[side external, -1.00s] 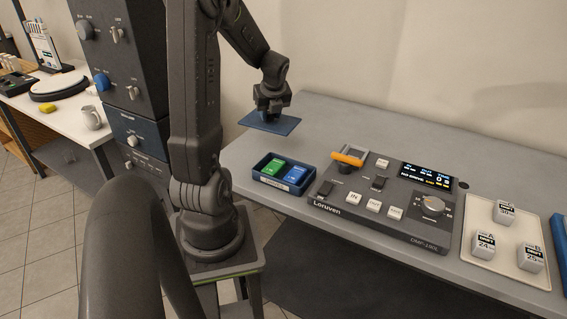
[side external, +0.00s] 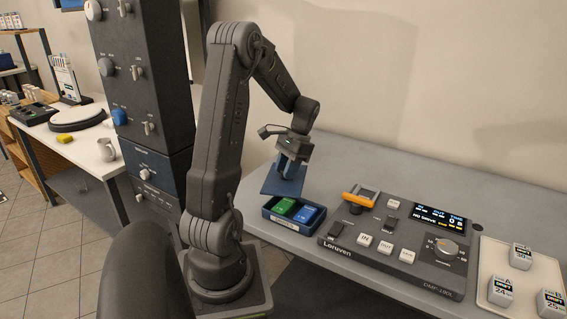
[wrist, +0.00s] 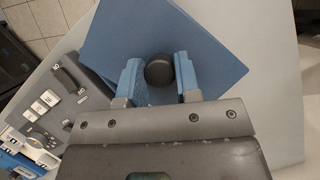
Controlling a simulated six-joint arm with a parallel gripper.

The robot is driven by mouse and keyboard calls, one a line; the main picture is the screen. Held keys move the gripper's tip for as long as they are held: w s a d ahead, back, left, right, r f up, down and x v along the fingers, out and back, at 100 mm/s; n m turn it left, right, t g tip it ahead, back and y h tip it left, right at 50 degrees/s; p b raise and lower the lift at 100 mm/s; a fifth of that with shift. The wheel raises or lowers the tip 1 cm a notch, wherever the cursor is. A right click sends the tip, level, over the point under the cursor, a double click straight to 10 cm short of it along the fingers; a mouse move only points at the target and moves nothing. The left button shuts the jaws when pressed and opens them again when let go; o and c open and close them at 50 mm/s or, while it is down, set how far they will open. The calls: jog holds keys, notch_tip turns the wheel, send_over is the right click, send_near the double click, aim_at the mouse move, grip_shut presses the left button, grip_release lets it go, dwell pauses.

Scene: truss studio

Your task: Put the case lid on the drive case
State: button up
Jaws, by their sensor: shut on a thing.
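The case lid (side external: 273,183) is a flat blue plate with a round dark knob, seen large in the wrist view (wrist: 108,58). My gripper (side external: 286,171) is shut on the lid's knob, with a blue-padded finger on each side of it (wrist: 160,73). The lid looks tilted in the side view and is turned at an angle to the fingers in the wrist view. The drive case (side external: 288,224) is an open dark blue box on the table, holding a green drive (side external: 285,206) and a blue drive (side external: 306,213). The lid is above and behind it, apart from it. I cannot make out the case in the wrist view.
A grey console (side external: 340,248) with knobs, buttons, a screen and an orange-handled lever (side external: 360,200) stands close right of the case. A pale tray (side external: 497,258) with several white blocks lies farther right. The table behind the case is clear.

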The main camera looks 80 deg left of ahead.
aim_at(294, 187)
jog(key=d+n, duration=0.1)
jog(key=n, duration=0.1)
jog(key=d+n+t+h, duration=0.1)
jog(key=n, duration=0.2)
jog(key=d+n+t+h, duration=0.1)
jog(key=n, duration=0.2)
jog(key=shift+w+r, duration=0.15)
jog(key=shift+w, duration=0.05)
jog(key=n, duration=0.2)
jog(key=d+n+t, duration=0.1)
jog(key=n+t, duration=0.1)
jog(key=n, duration=0.1)
jog(key=shift+w+d+r+n+h, duration=0.25)
jog(key=shift+w+d+n+h, duration=0.05)
jog(key=shift+w+d, duration=0.1)
jog(key=shift+d+f, duration=0.1)
jog(key=shift+f, duration=2.75)
jog(key=shift+f, duration=0.6)
jog(key=o, duration=0.7)
jog(key=shift+r, duration=0.15)
jog(key=shift+v, duration=5.45)
